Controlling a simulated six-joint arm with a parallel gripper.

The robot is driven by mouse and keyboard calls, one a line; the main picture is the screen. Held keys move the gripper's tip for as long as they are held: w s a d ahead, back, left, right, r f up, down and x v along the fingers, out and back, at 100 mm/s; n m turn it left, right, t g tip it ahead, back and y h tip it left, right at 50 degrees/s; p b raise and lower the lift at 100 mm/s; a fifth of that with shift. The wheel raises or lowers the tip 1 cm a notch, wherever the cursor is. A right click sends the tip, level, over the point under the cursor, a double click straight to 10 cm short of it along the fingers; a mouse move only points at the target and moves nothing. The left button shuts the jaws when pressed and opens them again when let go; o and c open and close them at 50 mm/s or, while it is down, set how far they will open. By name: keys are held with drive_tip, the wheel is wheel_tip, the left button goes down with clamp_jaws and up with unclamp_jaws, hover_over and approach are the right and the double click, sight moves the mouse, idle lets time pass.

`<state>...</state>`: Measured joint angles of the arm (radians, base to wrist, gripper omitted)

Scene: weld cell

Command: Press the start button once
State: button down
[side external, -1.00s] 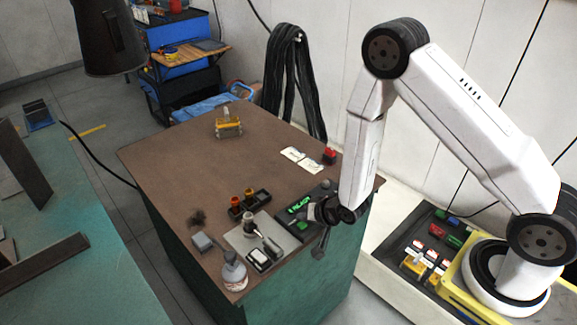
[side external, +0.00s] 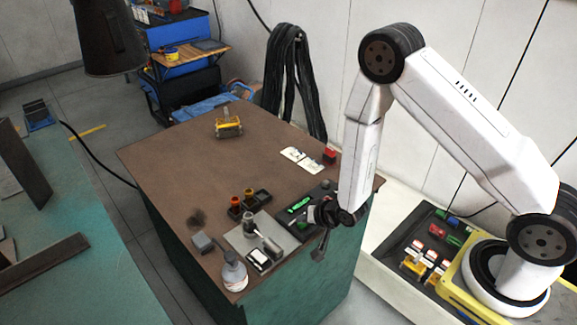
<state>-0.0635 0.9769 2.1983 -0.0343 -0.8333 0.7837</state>
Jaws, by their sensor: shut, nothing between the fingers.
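My gripper (side external: 311,214) is low at the right front of the brown table, over or beside a dark tray (side external: 286,232). Its fingers are small and dark here, and it shows nothing held. A bright green piece (side external: 299,204) lies on the tray, just left of my gripper. A small red box (side external: 330,156) stands at the table's right edge, farther back. I cannot tell for sure which part is the start button; part of the tray is hidden by my wrist. I cannot tell whether my gripper touches anything.
The brown table (side external: 180,157) is mostly clear in its middle. A grey plate with fittings, a white bottle (side external: 234,272), a grey block (side external: 203,243) and a black holder (side external: 262,198) stand near its front. White cards (side external: 293,153) lie near the red box.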

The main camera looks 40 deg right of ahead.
sight(304, 226)
drive_tip(key=shift+f, duration=0.45)
idle(0.8)
drive_tip(key=shift+r, duration=0.1)
idle(0.3)
drive_tip(key=shift+r, duration=0.8)
drive_tip(key=shift+r, duration=0.15)
drive_tip(key=shift+r, duration=2.3)
drive_tip(key=shift+r, duration=0.1)
